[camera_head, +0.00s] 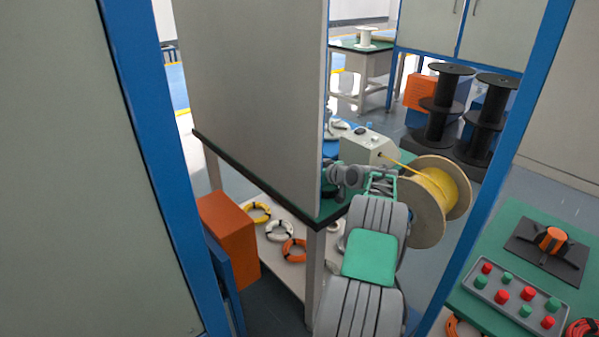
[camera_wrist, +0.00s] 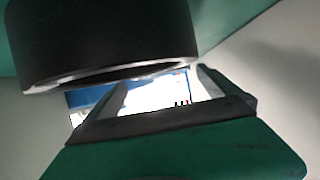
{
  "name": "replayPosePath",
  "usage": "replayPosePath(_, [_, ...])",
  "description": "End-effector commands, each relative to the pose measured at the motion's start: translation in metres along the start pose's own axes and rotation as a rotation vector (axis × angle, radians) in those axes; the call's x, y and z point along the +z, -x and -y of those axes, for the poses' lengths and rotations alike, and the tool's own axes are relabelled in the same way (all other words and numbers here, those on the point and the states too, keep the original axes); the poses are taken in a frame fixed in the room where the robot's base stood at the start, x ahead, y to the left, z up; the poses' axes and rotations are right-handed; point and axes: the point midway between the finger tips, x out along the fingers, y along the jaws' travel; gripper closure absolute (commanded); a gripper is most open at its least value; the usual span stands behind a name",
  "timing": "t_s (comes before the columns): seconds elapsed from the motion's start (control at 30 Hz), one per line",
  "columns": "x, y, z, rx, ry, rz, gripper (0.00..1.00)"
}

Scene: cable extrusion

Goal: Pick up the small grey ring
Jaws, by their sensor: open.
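My gripper (camera_wrist: 158,92) is open in the wrist view, with its two dark fingers apart and a bright area behind them. I see nothing held between them. A large black round-edged object (camera_wrist: 105,50) fills the upper left of that view, close to the camera; I cannot tell what it is. In the head view my arm reaches to the corner of a green-topped bench (camera_head: 328,213), and the fingers cannot be made out there. I cannot surely pick out the small grey ring. A whitish-grey coil (camera_head: 279,231) lies on the shelf under the bench.
A tall grey panel (camera_head: 255,90) rises from the bench, close beside my arm. A yellow coil (camera_head: 259,212) and an orange coil (camera_head: 294,250) lie on the low shelf. A wooden spool (camera_head: 425,212) of yellow cable stands right of my arm. Blue posts (camera_head: 150,150) frame the view.

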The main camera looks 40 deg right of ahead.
Motion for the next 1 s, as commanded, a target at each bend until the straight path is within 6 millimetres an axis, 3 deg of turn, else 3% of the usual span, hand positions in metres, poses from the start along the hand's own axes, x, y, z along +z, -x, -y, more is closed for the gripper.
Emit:
replayPosePath(0.17, [0.001, -0.028, 0.0, 0.0, 0.0, 0.0, 0.0])
replayPosePath(0.4, [0.0, -0.03, -0.001, 0.003, -0.001, 0.0, 0.0])
replayPosePath(1.0, [0.001, -0.029, -0.002, 0.003, -0.001, 0.0, 0.47])
